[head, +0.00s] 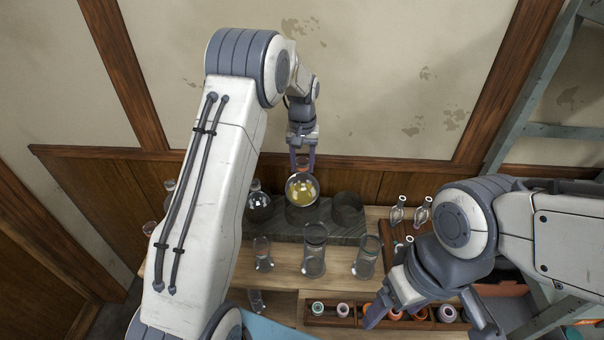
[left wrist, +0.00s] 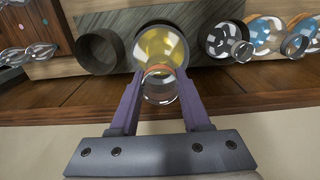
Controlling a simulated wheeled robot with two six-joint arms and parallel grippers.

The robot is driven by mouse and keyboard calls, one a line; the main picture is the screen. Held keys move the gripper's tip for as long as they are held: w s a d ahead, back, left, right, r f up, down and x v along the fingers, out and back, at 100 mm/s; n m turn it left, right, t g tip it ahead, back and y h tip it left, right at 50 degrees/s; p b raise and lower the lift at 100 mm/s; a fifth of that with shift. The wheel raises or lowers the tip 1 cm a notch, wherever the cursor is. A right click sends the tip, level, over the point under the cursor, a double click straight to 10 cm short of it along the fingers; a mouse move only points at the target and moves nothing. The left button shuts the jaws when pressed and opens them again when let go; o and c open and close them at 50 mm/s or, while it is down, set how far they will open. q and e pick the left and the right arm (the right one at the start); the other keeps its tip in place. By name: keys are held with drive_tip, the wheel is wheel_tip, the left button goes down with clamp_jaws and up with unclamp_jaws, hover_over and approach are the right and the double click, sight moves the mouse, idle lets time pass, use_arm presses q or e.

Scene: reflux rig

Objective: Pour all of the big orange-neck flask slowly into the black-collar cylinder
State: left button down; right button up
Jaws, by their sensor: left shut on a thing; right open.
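The big orange-neck flask (head: 301,189) is round clear glass with yellow liquid inside. My left gripper (head: 302,158) is shut on its neck, at the back of the bench. In the left wrist view the flask (left wrist: 163,45) shows its yellow liquid, and an orange band is between the purple fingers of my gripper (left wrist: 160,80). The flask is over the dark stone slab; I cannot tell if it touches its holder. Tall clear cylinders (head: 314,250) stand in front of the slab; I cannot make out which has the black collar. My right gripper (head: 430,318) is open and empty at the front right.
A dark empty ring holder (head: 346,210) is right of the flask. Another clear flask (head: 258,206) sits left of it. A rack with small glass pieces (head: 397,212) is at the right. A wooden tray with coloured rings (head: 342,310) lies in front.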

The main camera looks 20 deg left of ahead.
use_arm(q)
drive_tip(key=shift+r, duration=1.25)
wheel_tip(320, 180, up, 5)
drive_tip(key=p, duration=0.3)
drive_tip(key=shift+r+p, duration=0.2)
drive_tip(key=shift+p, duration=0.15)
